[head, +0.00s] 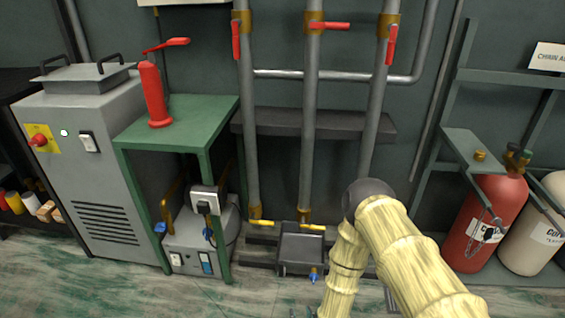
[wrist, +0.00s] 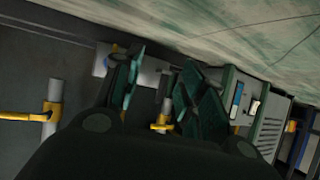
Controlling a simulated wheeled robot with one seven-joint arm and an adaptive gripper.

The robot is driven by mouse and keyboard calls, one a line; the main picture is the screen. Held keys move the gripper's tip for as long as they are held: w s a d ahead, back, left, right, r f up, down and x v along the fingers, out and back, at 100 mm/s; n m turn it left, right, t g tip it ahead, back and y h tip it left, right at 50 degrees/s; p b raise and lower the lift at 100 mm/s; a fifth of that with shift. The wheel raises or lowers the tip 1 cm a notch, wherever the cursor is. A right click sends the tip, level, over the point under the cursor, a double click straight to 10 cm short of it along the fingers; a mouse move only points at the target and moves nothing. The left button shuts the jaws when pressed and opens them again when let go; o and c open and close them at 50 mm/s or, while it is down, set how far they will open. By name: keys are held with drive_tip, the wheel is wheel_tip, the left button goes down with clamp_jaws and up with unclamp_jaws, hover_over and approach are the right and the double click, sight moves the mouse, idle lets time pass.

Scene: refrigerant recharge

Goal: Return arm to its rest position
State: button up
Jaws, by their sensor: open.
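My arm (head: 395,245), in a pale yellow ribbed cover, reaches up from the lower right of the head view and bends down at a dark joint in front of the pipes. Its lower end runs out of the bottom of that view, so I cannot make out the gripper clearly there. In the wrist view my gripper (wrist: 160,85) shows two dark green fingers spread apart, with nothing held between them. Beyond the fingers are a grey unit and a pipe with a yellow valve handle (wrist: 162,127). The wrist picture is tilted, with the floor at its top.
A green stand (head: 180,122) bears a red hand tool (head: 154,90), beside a grey cabinet (head: 85,185). A grey machine (head: 200,243) sits under the stand. Vertical pipes (head: 309,130) and a dark tray (head: 301,250) stand centrally. Red (head: 483,220) and cream (head: 532,232) cylinders stand right.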

drive_tip(key=s+d+r+m+g+h, duration=0.1)
drive_tip(key=s+d+r+g, duration=0.3)
drive_tip(key=s, duration=0.6)
drive_tip(key=s+d+r+g, duration=0.2)
drive_tip(key=s+d+g, duration=0.2)
drive_tip(key=s+d, duration=0.45)
drive_tip(key=s+d+r+m+g+h, duration=0.1)
drive_tip(key=s+d+r+g, duration=0.3)
drive_tip(key=s, duration=0.8)
wheel_tip(320, 180, up, 35)
drive_tip(key=p, duration=3.6)
drive_tip(key=shift+w+a+r+p, duration=0.2)
drive_tip(key=shift+w+p, duration=0.1)
drive_tip(key=shift+w, duration=0.1)
drive_tip(key=shift+c, duration=0.6)
